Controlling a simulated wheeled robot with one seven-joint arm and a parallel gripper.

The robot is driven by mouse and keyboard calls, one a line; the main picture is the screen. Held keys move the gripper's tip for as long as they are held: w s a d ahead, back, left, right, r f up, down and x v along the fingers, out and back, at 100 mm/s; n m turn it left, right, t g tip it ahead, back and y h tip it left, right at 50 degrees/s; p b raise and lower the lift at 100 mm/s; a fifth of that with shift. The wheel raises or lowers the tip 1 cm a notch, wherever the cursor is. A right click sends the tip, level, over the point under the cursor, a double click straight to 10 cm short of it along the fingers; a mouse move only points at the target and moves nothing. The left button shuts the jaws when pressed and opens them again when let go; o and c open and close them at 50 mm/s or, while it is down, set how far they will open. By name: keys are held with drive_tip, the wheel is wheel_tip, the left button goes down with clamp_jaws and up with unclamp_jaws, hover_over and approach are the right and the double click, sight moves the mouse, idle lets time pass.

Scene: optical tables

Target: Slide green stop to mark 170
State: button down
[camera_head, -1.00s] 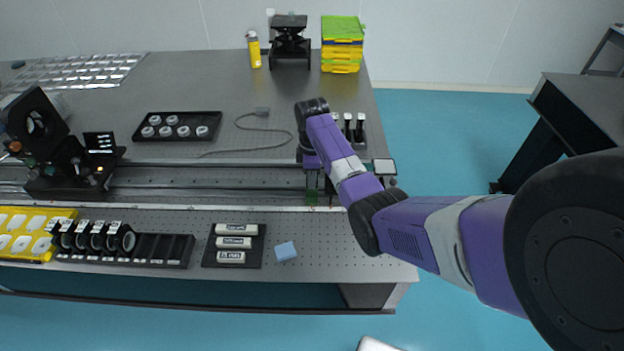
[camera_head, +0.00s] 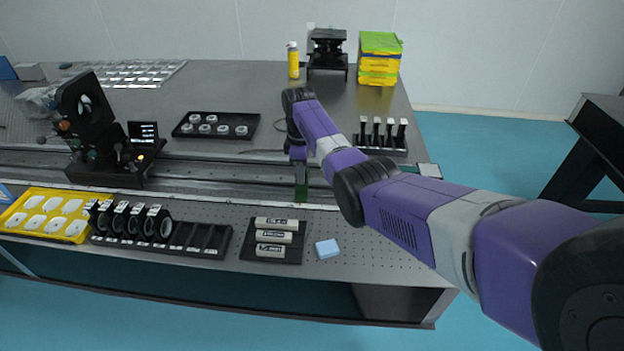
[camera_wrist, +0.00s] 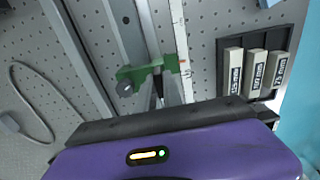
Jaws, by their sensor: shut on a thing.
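The green stop (camera_head: 301,186) sits on the long rail (camera_head: 220,180) that runs along the table, left of the rail's right end. In the wrist view the green stop (camera_wrist: 152,70) spans the rail, with a dark knob at its left side and its right end at the white scale strip (camera_wrist: 181,40). The scale's numbers are too small to read. My gripper (camera_head: 300,164) is above the rail, shut on the green stop. In the wrist view its fingers (camera_wrist: 158,92) are narrow and partly hidden by the wrist body.
A black device (camera_head: 105,130) with a small screen stands on the rail at left. A black rack (camera_head: 381,146) stands behind the rail at right. The rail between device and stop looks clear.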

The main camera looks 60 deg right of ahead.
drive_tip(key=shift+w+a+r+b, duration=0.1)
drive_tip(key=shift+w+a+b, duration=0.2)
drive_tip(key=shift+w, duration=0.45)
drive_tip(key=shift+w+a+b, duration=0.3)
drive_tip(key=shift+w, duration=0.4)
drive_tip(key=c, duration=1.5)
unclamp_jaws()
wheel_tip(320, 180, up, 8)
drive_tip(key=shift+f, duration=0.15)
